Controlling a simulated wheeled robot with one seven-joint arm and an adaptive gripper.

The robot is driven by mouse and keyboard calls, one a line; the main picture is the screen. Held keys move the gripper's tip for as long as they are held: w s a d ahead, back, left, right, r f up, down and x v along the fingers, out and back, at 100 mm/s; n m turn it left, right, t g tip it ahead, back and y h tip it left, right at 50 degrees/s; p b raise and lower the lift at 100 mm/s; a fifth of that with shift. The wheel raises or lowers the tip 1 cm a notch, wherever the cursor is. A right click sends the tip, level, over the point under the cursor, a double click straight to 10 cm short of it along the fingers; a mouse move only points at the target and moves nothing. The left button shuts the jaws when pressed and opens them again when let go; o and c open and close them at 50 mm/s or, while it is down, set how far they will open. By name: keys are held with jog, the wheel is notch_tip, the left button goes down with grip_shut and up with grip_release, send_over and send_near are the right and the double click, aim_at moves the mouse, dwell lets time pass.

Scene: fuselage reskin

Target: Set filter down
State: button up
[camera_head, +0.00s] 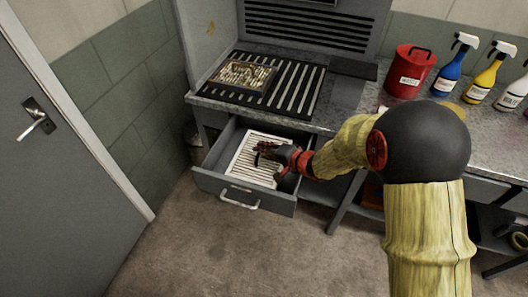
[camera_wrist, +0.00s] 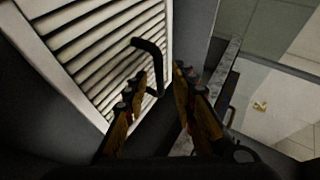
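A white slatted filter (camera_head: 243,167) is inside the open grey drawer (camera_head: 272,204) below the bench. In the wrist view the filter (camera_wrist: 92,50) fills the upper left, with a bent black handle (camera_wrist: 151,46) standing out from it. My gripper (camera_head: 262,151) is over the filter in the drawer and hides part of it. In the wrist view the two fingers of my gripper (camera_wrist: 160,76) are apart, with the handle running down between them. Gaps show beside the handle. Whether the filter rests fully on the drawer bottom is hidden.
A dirty, brownish filter (camera_head: 243,77) lies on the slotted grate (camera_head: 296,88) of the bench top. A red canister (camera_head: 406,74) and several spray bottles stand at the right. A door (camera_head: 60,170) is at the left. The floor before the drawer is clear.

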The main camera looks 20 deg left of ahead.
jog(key=p+v, duration=0.4)
jog(key=v, duration=0.7)
jog(key=shift+s+d+r+p, duration=0.2)
jog(key=shift+d+p, duration=0.1)
jog(key=shift+p, duration=0.1)
jog(key=w+d+r+t+h, duration=0.4)
jog(key=d+r+h, duration=0.1)
jog(key=d+r, duration=0.6)
jog(key=s+d+r+h, duration=0.35)
jog(key=d+r, duration=0.25)
jog(key=d, duration=0.4)
jog(key=s+d+r+g+h, duration=0.1)
jog(key=s+d+r, duration=0.1)
jog(key=s, duration=0.2)
jog(key=s+d+r+n+h, duration=0.1)
jog(key=s+d, duration=0.2)
jog(key=s, duration=0.1)
jog(key=s+d+r+g+h, duration=0.1)
jog(key=s+d+r, duration=0.1)
jog(key=s, duration=0.3)
jog(key=s+a+n+g+y, duration=0.1)
jog(key=s+n+g, duration=0.1)
jog(key=s, duration=1)
jog(key=shift+s+n+g, duration=0.3)
jog(key=shift+s, duration=0.1)
